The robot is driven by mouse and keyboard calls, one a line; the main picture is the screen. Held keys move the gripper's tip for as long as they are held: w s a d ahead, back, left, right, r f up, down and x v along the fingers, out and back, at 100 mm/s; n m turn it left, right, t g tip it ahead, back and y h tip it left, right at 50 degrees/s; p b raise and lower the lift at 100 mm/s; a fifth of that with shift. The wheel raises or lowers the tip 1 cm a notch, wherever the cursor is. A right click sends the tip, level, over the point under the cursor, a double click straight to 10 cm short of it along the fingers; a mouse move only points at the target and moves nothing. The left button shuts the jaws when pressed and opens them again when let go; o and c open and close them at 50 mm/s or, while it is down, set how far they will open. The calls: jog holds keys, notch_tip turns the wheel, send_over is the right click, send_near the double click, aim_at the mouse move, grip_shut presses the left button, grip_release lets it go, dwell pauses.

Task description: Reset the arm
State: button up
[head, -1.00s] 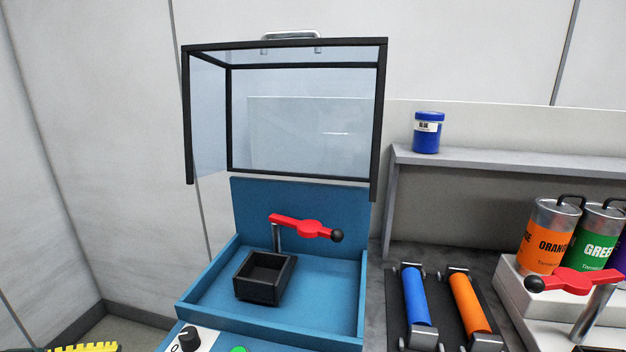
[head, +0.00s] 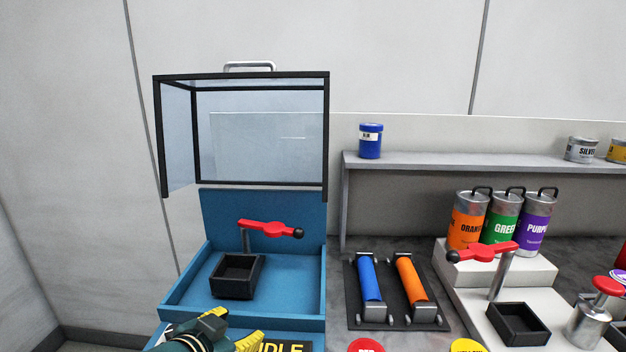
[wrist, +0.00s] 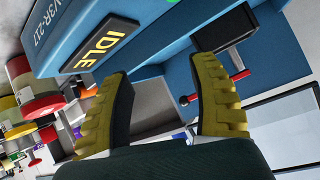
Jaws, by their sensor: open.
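My gripper (wrist: 165,95) is open and empty in the wrist view, its two yellow fingers spread apart. In the head view part of my gripper shows at the bottom, in front of the blue machine (head: 175,305), with its yellow finger next to the IDLE display (head: 283,347). The machine's clear, black-framed cover (head: 260,140) stands raised. Inside are a black square tray (head: 236,278) and a red lever (head: 268,228) with a black knob. The IDLE display also shows in the wrist view (wrist: 115,37).
To the right are blue (head: 369,280) and orange (head: 411,280) rollers on a black plate. Orange, green and purple cans (head: 502,220) stand on a white step near a second red lever (head: 485,252). A blue jar (head: 370,141) sits on the shelf (head: 420,160).

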jog(key=s+d+r+n+t+y+p, duration=0.15)
jog(key=d+r+t, duration=0.25)
jog(key=d+r, duration=0.5)
jog(key=s+d+r+n+t+p, duration=0.2)
jog(key=s+d+r+n+t, duration=0.35)
jog(key=s+d+r, duration=0.9)
notch_tip(320, 180, up, 38)
jog(key=s+a+m+t+p, duration=0.1)
jog(key=a+p, duration=0.1)
jog(key=p, duration=3.5)
jog(key=shift+m+t+p, duration=0.3)
jog(key=shift+t, duration=0.05)
jog(key=shift+r+y, duration=0.1)
jog(key=shift+y, duration=0.15)
